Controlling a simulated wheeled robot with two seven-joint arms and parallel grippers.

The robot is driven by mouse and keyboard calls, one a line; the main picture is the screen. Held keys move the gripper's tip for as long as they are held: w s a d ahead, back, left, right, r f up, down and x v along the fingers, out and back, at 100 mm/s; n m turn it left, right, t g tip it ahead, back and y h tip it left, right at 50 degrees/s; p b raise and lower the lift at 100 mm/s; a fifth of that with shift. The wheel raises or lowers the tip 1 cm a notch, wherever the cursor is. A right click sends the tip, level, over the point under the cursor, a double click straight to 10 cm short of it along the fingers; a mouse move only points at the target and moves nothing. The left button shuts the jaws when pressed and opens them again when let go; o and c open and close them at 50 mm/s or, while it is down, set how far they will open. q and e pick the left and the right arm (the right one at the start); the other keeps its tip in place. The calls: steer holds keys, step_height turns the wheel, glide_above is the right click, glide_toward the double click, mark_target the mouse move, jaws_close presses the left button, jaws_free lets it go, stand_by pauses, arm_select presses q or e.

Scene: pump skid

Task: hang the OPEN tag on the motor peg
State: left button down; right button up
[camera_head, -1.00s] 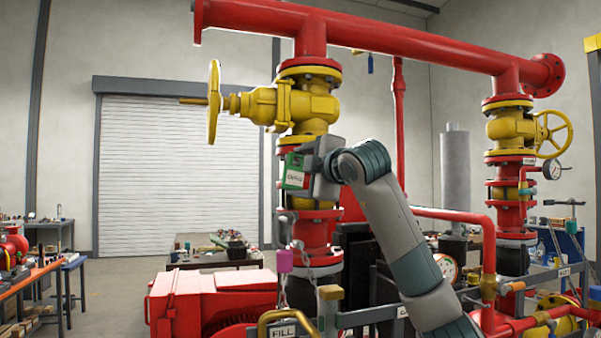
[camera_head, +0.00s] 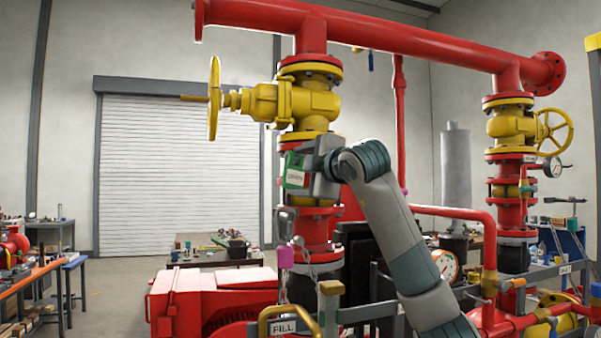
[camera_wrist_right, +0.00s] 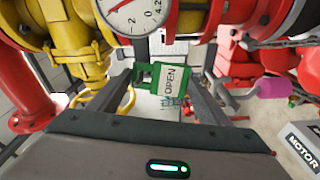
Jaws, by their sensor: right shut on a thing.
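The OPEN tag (camera_wrist_right: 172,78) is a green plate with a white label, upright and slightly tilted between my right fingers in the right wrist view. In the head view the tag (camera_head: 296,172) shows at the left side of my right gripper (camera_head: 312,170), in front of the red and yellow pipe column. My right gripper (camera_wrist_right: 165,88) is shut on the tag. A white MOTOR label (camera_wrist_right: 303,148) is at the lower right of the wrist view, below a pink-capped piece (camera_wrist_right: 272,88); I cannot tell whether this is the motor peg. My left gripper is not in view.
A red pipe (camera_head: 400,45) crosses overhead.

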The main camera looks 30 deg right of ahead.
stand_by(0.3)
steer(key=o, duration=1.1)
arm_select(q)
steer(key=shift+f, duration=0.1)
arm_select(e)
steer(key=shift+s, duration=0.15)
steer(key=shift+s+a+b, duration=0.1)
steer(key=shift+s+b, duration=0.4)
steer(key=shift+s, duration=0.15)
arm_select(q)
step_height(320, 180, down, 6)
steer(key=b, duration=0.5)
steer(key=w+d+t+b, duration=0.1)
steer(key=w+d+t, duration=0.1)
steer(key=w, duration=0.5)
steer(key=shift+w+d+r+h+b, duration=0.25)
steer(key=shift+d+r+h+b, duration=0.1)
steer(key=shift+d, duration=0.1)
arm_select(e)
steer(key=s, duration=0.5)
steer(key=s+a, duration=0.1)
steer(key=s, duration=1)
steer(key=shift+a+r, duration=0.2)
steer(key=shift+w, duration=0.1)
